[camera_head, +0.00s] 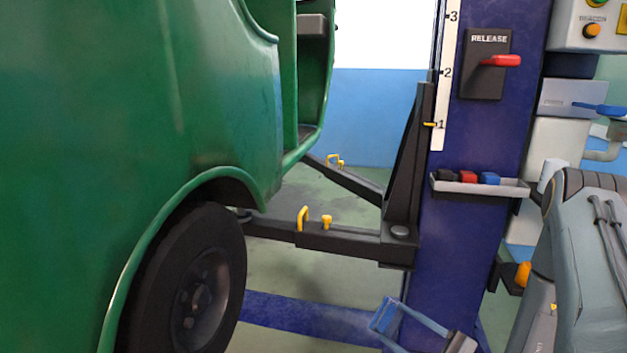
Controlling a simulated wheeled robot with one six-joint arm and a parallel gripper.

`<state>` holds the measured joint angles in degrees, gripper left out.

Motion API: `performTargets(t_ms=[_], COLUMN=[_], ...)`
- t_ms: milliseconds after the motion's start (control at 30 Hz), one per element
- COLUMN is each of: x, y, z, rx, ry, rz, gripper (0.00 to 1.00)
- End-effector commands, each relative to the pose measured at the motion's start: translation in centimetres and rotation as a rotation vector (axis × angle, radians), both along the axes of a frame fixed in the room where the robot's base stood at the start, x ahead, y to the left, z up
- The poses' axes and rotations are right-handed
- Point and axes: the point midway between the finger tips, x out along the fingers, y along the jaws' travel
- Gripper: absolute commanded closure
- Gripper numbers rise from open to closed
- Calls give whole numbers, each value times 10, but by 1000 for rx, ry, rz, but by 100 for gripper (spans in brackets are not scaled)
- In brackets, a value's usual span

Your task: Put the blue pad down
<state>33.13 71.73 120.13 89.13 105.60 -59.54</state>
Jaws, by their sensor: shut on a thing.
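My gripper (385,316) is low in the picture, in front of the foot of the dark blue lift column. Its two fingers reach in from the lower right and are shut on a small blue piece, which I take for the blue pad (379,318). Its outline is hard to tell apart from the fingers and the column behind. The pad is not on the tray. A grey tray (450,187) on the column, above and to the right of my gripper, holds a black block (445,175), a red block (468,177) and a blue block (490,178).
The dark blue column (455,250) carries black lift arms (340,242) with yellow handles. A green vehicle (120,120) with a black wheel (195,285) fills the left. A red release lever (500,60) is high on the column. Green floor shows below the arms.

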Motion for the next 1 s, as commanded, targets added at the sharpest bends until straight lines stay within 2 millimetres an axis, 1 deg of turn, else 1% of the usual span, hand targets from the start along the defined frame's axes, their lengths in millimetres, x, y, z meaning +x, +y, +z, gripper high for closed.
performTargets(t_ms=[33, 100, 800, 1000], x=[-2, -2, -2, -2], y=[0, 0, 1, 1], z=[12, 21, 104, 124], rx=[1, 0, 1, 2], ry=[1, 0, -1, -1], rz=[0, 1, 1, 1], gripper=[73, 73, 73, 73])
